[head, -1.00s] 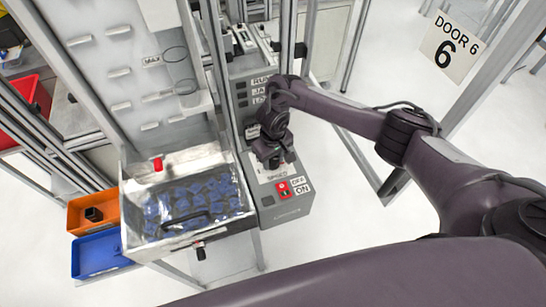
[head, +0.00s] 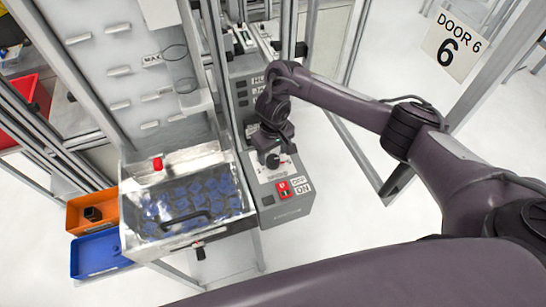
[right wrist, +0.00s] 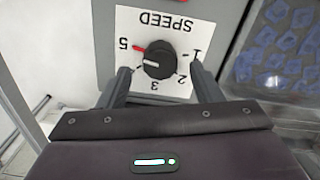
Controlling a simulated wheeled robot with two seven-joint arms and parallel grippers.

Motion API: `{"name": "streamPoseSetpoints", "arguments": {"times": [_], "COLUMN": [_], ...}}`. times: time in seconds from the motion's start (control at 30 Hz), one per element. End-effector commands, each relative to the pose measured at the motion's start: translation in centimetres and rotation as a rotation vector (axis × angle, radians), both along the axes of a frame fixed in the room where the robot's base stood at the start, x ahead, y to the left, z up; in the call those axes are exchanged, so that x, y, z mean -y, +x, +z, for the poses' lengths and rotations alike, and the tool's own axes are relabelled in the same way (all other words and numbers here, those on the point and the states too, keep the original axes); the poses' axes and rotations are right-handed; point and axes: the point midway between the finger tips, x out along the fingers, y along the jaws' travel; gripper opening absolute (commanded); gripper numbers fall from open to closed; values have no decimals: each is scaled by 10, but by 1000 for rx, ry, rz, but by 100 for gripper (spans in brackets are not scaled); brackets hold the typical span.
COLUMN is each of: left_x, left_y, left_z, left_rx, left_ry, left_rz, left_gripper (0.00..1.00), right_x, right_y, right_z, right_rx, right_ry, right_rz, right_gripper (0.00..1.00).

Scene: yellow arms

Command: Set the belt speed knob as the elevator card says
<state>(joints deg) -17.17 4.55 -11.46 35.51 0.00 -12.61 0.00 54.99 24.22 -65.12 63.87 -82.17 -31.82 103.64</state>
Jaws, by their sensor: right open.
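The black speed knob (right wrist: 160,59) sits on a white SPEED plate (right wrist: 125,20), upside down in the right wrist view. Numbers 1, 2, 3 and 5 show; the place between 3 and 5 is partly covered by a finger. The knob's white line points left, between 5 and 3, towards that covered place. My right gripper (right wrist: 160,75) is open, its fingers on either side of the knob and not closed on it. In the head view my right gripper (head: 275,140) is over the control box (head: 290,213). I cannot make out an elevator card. My left gripper is out of view.
A red ON/OFF switch (head: 283,190) is just below the knob in the head view. A metal hopper (head: 133,225) of blue parts stands left of the box. Orange (head: 78,222) and blue (head: 98,254) bins are further left.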

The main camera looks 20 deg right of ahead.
Motion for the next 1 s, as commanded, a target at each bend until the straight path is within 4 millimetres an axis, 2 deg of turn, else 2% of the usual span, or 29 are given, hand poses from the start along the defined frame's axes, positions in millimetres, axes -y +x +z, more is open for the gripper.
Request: {"name": "streamPoseSetpoints", "arguments": {"times": [0.03,0.1,0.3,1.0], "left_x": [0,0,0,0], "left_y": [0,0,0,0], "left_z": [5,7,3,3], "left_rx": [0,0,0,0], "left_ry": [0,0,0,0], "left_rz": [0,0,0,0], "left_gripper": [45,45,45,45], "right_x": [1,1,0,-4], "right_y": [2,2,2,-2], "right_z": [15,28,43,45], "right_rx": [6,5,5,1], "right_ry": [-3,-4,-2,5], "right_rz": [4,3,3,11], "right_gripper": [59,59,59,59]}}
